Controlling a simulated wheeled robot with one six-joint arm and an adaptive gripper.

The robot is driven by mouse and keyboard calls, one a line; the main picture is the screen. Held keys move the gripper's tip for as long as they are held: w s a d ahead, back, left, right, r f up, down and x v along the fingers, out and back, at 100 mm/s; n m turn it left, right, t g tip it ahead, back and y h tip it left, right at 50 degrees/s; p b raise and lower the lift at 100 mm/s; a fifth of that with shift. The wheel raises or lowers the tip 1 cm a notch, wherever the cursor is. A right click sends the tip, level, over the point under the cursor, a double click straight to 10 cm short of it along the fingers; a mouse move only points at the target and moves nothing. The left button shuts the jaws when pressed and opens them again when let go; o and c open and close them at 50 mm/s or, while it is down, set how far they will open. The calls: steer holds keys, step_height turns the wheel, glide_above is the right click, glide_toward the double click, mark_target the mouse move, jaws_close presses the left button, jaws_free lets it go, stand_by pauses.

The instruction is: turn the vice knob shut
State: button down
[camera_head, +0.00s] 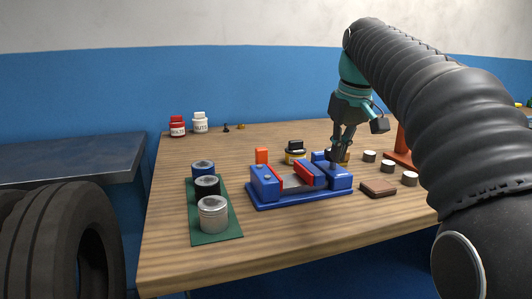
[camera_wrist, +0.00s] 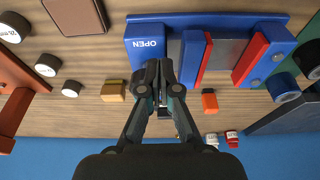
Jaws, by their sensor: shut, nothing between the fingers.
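The blue vice (camera_head: 300,195) stands on the wooden table, its two red jaw faces apart with a grey bed between them. In the wrist view the vice (camera_wrist: 192,55) has a block lettered OPEN (camera_wrist: 146,44) at its left end. My gripper (camera_head: 337,153) points down over the right end of the vice in the head view. In the wrist view my gripper (camera_wrist: 161,74) has its fingertips together beside the OPEN block. The fingers cover this part, so I cannot make out the knob clearly or tell whether they touch it.
A green mat (camera_head: 226,226) with several cans lies left of the vice. A brown block (camera_head: 378,189) and several white-topped round pieces lie to the right. The table front is clear.

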steer(key=v, duration=0.3)
steer(key=w+v, duration=0.1)
steer(key=v, duration=0.1)
steer(key=shift+a+r, duration=0.15)
steer(key=shift+r, duration=0.35)
